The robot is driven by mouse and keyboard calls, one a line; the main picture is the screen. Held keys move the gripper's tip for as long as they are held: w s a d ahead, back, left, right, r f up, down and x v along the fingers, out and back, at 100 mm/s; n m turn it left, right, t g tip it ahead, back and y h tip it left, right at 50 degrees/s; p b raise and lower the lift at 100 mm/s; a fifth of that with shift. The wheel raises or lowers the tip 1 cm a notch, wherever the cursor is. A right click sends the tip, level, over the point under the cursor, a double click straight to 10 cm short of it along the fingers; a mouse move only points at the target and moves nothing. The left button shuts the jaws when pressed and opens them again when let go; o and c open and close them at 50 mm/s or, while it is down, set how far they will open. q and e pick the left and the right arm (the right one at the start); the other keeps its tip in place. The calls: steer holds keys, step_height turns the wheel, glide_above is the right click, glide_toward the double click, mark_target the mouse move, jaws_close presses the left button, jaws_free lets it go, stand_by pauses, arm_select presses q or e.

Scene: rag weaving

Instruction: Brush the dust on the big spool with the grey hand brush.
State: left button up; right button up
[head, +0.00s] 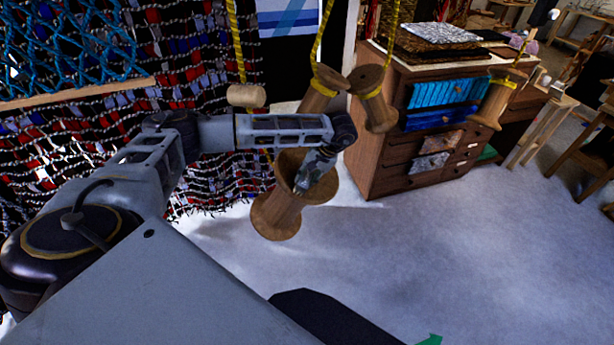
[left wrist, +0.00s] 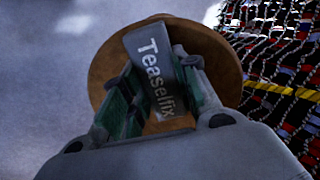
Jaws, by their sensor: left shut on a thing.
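The big wooden spool (head: 278,215) stands tilted above or on the pale floor, near the middle of the head view. My left gripper (head: 306,180) is at its upper flange, seen from behind the arm. In the left wrist view, the left gripper (left wrist: 155,105) is shut on the grey hand brush (left wrist: 150,60), which carries the word "Teaselfix". The spool's round brown face (left wrist: 222,65) lies right behind the brush. I cannot tell whether the brush touches the spool. I cannot make out dust on it. My right gripper is not in view.
Smaller spools (head: 368,90) hang on yellow ropes above the big one. A wooden drawer cabinet (head: 385,165) stands to the right behind. A woven rag hanging (head: 215,90) fills the left. The floor (head: 480,240) at the right front is clear.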

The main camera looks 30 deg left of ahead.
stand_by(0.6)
arm_select(q)
steer(key=shift+s, duration=0.1)
steer(key=shift+s+d+p, duration=0.25)
steer(key=shift+s+p, duration=0.15)
steer(key=shift+s, duration=0.35)
steer(key=shift+d+r, duration=0.1)
steer(key=shift+w+d+r+p, duration=0.15)
steer(key=shift+d+r+p, duration=0.15)
steer(key=shift+r, duration=0.3)
steer(key=shift+a, duration=0.1)
